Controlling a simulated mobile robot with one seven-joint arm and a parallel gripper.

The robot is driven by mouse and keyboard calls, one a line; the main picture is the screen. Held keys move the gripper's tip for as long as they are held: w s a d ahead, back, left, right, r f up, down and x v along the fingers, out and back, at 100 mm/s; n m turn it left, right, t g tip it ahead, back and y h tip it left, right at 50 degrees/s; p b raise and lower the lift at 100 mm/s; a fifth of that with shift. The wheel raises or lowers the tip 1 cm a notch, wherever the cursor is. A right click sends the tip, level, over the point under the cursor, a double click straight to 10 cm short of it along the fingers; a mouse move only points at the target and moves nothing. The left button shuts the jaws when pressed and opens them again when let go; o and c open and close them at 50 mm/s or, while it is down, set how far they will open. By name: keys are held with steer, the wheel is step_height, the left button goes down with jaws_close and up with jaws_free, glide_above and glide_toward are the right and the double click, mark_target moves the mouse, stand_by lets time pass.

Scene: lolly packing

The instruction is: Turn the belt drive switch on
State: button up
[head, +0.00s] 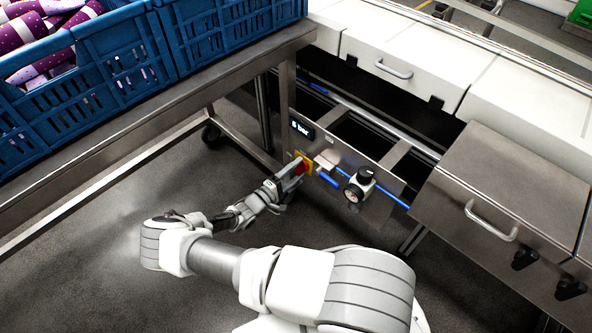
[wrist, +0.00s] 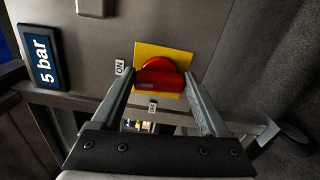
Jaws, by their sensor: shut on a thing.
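The belt drive switch is a red rotary knob (head: 302,168) on a yellow plate (head: 308,156), set in the grey metal panel. In the wrist view the red knob (wrist: 160,78) sits on the yellow plate (wrist: 178,56). An ON label (wrist: 120,67) is left of the plate and a small label, seemingly OFF (wrist: 153,106), is below it. My gripper (head: 292,173) reaches the knob from the left; in the wrist view its fingertips (wrist: 160,84) are shut on the red grip, one on each side. I cannot tell which label the knob points to.
A "5 bar" display (wrist: 42,60) is beside the switch. A black regulator knob with a gauge (head: 360,180) and blue hoses (head: 390,195) are to the right. A metal table (head: 130,135) with blue crates (head: 220,40) stands above left. The floor (head: 60,290) is clear.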

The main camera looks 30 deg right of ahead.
steer(key=shift+m, duration=0.5)
steer(key=shift+f, duration=0.1)
steer(key=o, duration=1.2)
steer(key=shift+o, duration=0.2)
steer(key=p+v, duration=0.2)
steer(key=v, duration=1.5)
steer(key=shift+a, duration=0.25)
steer(key=shift+s, duration=0.15)
